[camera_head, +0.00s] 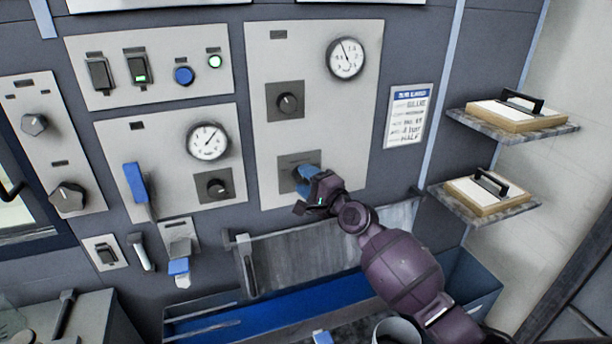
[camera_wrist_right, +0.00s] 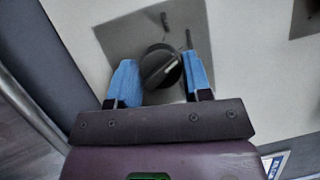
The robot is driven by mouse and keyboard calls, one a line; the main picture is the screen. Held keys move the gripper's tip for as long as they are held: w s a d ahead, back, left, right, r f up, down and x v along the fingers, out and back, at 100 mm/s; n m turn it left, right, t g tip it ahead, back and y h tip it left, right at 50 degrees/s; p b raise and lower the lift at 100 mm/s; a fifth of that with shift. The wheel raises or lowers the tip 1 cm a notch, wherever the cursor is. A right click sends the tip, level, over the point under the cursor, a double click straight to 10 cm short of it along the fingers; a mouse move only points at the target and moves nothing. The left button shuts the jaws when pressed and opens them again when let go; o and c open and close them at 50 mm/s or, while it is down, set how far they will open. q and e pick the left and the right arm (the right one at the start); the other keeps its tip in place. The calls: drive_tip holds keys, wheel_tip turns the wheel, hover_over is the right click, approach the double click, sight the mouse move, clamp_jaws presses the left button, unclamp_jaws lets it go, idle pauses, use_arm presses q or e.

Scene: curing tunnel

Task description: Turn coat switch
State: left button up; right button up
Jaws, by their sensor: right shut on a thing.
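The black rotary switch (camera_wrist_right: 160,68) sits on a grey square plate (camera_wrist_right: 120,38) in the right wrist view, with a pale pointer line that runs tilted. My right gripper (camera_wrist_right: 160,80) has its two blue fingers on either side of this knob and is shut on it. In the head view my right gripper (camera_head: 305,174) is at the lower grey plate (camera_head: 288,160) of the tall light panel, and it hides the knob there. I cannot read which label belongs to this switch. My left gripper is not in view.
Above is another black knob (camera_head: 288,103) and a gauge (camera_head: 345,58). A panel with a blue lever (camera_head: 136,184) is to the left. Two shelves (camera_head: 512,126) with handled boards are at right. A blue trough (camera_head: 260,312) lies below.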

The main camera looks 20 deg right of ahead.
drive_tip(key=shift+r+n+g+h, duration=0.1)
drive_tip(key=shift+n+g+h, duration=0.45)
drive_tip(key=shift+n, duration=1.2)
drive_tip(key=shift+r+n+g+h, duration=0.1)
drive_tip(key=shift+n+g+h, duration=0.15)
drive_tip(key=shift+n+g, duration=1)
drive_tip(key=shift+f+n+t, duration=0.1)
drive_tip(key=shift+n+t, duration=0.3)
drive_tip(key=shift+n, duration=0.3)
drive_tip(key=o, duration=0.9)
drive_tip(key=shift+a, duration=0.1)
drive_tip(key=v, duration=1.1)
drive_tip(key=shift+b, duration=0.45)
drive_tip(key=shift+w+a, duration=0.1)
